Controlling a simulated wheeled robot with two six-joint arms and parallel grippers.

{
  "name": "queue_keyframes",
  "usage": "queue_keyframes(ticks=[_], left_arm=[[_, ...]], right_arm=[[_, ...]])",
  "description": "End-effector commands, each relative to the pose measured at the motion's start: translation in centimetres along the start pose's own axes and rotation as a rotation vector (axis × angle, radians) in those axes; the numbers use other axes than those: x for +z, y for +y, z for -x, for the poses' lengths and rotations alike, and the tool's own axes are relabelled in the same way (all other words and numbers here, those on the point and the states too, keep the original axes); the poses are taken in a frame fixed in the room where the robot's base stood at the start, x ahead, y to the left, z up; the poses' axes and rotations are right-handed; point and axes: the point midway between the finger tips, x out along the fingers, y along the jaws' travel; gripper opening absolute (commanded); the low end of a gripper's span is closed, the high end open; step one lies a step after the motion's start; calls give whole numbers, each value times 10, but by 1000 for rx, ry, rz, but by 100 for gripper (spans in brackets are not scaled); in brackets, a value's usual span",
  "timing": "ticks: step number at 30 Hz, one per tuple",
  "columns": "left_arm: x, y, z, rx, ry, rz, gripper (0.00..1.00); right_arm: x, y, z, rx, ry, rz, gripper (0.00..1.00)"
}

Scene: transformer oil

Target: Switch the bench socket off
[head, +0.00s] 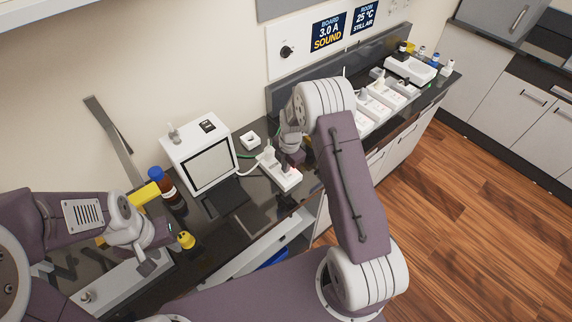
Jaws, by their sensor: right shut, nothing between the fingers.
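A white socket block (288,181) lies on the dark bench right of the white box with a screen, with a plug and cable at its back end. I take it for the bench socket; its switch is too small to make out. My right gripper (294,160) is shut and empty, pointing down just over or against this block and partly hiding it. I cannot tell whether it touches. My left gripper (153,256) hangs over the front left of the bench, well away from the block; its finger gap is unclear.
The white screen box (206,166) stands left of the block, with a brown bottle (166,189) and a yellow-topped item (186,240) further left. More white strips (383,93) and a white tray (410,70) line the bench to the right. A wall panel has a black knob (287,51).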

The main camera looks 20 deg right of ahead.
Motion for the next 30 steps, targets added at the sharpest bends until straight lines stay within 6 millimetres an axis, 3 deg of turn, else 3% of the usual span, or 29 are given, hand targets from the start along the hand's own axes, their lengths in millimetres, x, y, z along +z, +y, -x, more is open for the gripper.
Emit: queue_keyframes(ticks=[8, 12, 21, 30], left_arm=[[0, 0, 0, 0, 0, 0, 36], [1, 0, -13, 0, 0, 0, 36], [1, 0, -8, 0, 0, 0, 36], [1, 0, -7, 0, 0, 0, 36]], right_arm=[[0, 0, -1, 0, 0, 0, 0], [0, 1, -10, 2, -1, 0, 0], [0, -1, -6, -3, 1, 0, 0], [0, -15, -2, -7, 3, -2, 0]])
